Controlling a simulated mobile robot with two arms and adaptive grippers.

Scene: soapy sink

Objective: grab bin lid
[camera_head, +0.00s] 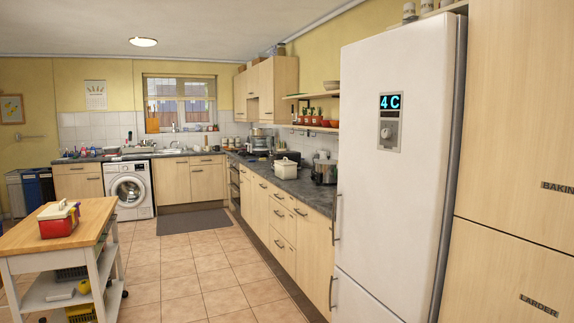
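A group of bins stands on the floor at the far left, against the back wall. A grey bin (14,194) is leftmost, a blue bin (32,192) is in the middle and a black bin (47,186) stands beside the cabinets. Their tops are small and far off, and I cannot make out the lids clearly. The wooden trolley in front stands near their lower part. Neither of my grippers shows in this view.
A wooden-topped trolley (60,236) with a red box (58,221) stands at the front left. A white fridge (390,180) and long counter cabinets (262,212) line the right. The tiled floor (185,265) between is clear, with a grey mat (193,221) before the sink.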

